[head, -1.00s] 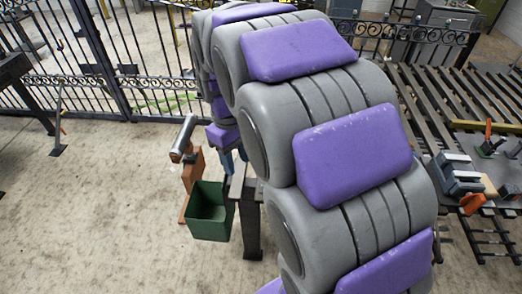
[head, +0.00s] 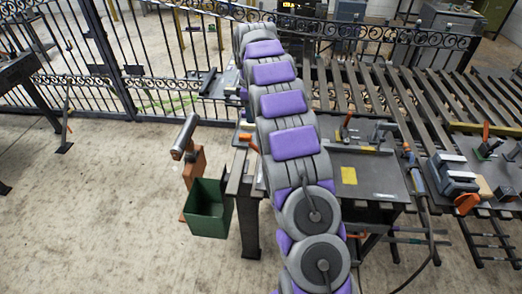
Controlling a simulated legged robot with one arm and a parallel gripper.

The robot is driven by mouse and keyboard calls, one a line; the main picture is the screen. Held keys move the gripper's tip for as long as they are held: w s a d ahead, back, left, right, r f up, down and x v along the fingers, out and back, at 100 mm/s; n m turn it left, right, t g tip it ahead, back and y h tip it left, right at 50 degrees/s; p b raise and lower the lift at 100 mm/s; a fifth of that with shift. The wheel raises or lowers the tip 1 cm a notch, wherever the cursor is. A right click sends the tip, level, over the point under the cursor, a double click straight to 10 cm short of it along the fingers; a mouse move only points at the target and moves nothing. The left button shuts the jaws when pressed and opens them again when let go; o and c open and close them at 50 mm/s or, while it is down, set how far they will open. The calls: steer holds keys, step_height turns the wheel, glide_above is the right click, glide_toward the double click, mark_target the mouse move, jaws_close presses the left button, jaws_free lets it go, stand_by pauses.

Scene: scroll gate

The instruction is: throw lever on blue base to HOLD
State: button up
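I cannot make out a lever on a clearly blue base or any HOLD marking in the head view. A blue-grey clamp-like block (head: 455,180) with an orange part (head: 467,203) sits on the slatted bench at the right; I cannot tell whether it is the task's base. An orange-handled lever (head: 346,122) stands on the dark worktable (head: 375,185), just right of my arm. My grey and purple arm stretches from the bottom middle toward the gate. My gripper is not visible; the far end of my arm hides it or its surroundings.
A green bin (head: 208,210) and a grey cylinder on an orange-brown support (head: 192,165) stand left of the worktable. A black iron gate (head: 90,60) runs across the back. Another orange-handled tool (head: 487,135) is at far right. The concrete floor at left is mostly clear.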

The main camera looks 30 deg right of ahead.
mark_target(256, 147)
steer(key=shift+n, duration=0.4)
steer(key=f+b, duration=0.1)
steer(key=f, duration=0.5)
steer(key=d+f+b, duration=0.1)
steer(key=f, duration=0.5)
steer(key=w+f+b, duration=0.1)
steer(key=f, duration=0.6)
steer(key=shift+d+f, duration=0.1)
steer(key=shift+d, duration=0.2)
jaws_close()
